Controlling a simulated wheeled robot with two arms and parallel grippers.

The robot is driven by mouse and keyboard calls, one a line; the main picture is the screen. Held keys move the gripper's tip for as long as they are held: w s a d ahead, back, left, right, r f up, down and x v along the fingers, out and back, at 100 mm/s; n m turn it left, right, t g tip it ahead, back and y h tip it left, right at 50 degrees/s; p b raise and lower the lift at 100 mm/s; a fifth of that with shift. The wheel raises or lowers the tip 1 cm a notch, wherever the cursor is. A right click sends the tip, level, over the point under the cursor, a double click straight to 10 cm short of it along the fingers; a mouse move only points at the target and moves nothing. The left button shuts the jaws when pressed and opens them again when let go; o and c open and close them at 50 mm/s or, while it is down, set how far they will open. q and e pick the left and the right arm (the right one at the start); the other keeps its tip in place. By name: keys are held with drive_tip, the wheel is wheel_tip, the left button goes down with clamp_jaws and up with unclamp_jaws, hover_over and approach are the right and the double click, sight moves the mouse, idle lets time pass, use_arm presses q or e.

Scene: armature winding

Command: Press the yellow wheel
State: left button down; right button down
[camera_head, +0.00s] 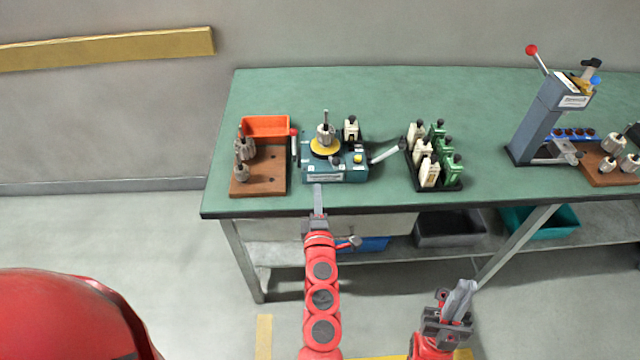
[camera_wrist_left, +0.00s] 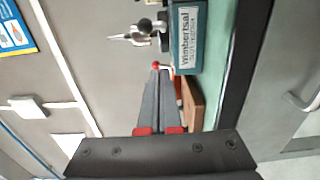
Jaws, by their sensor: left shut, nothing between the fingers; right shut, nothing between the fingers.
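The yellow wheel (camera_head: 326,152) lies flat on top of a teal winding machine (camera_head: 322,174) near the front edge of the bench. A grey metal armature (camera_head: 325,134) stands upright on the wheel. My left gripper (camera_head: 318,188) is shut and empty, with its tips just in front of the machine in the head view. In the left wrist view the shut fingers (camera_wrist_left: 160,76) point toward the machine's side (camera_wrist_left: 188,40) and a red lever knob (camera_wrist_left: 155,66). The wheel is not clearly seen there. My right gripper (camera_head: 465,289) is shut and empty, low in front of the bench.
A brown block with armatures (camera_head: 270,180) and an orange bin (camera_head: 265,126) stand left of the machine. A white-gripped lever (camera_head: 385,153) sticks out right. A black tray with several bobbins (camera_head: 450,185) stands further right, then a grey press (camera_head: 540,120). The back of the bench is clear.

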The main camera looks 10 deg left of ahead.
use_arm(q)
drive_tip(key=v, duration=0.6)
drive_tip(key=shift+s+a+f+b, duration=0.15)
drive_tip(key=shift+s+a+b, duration=0.05)
drive_tip(key=shift+s+b, duration=0.15)
drive_tip(key=shift+a, duration=0.1)
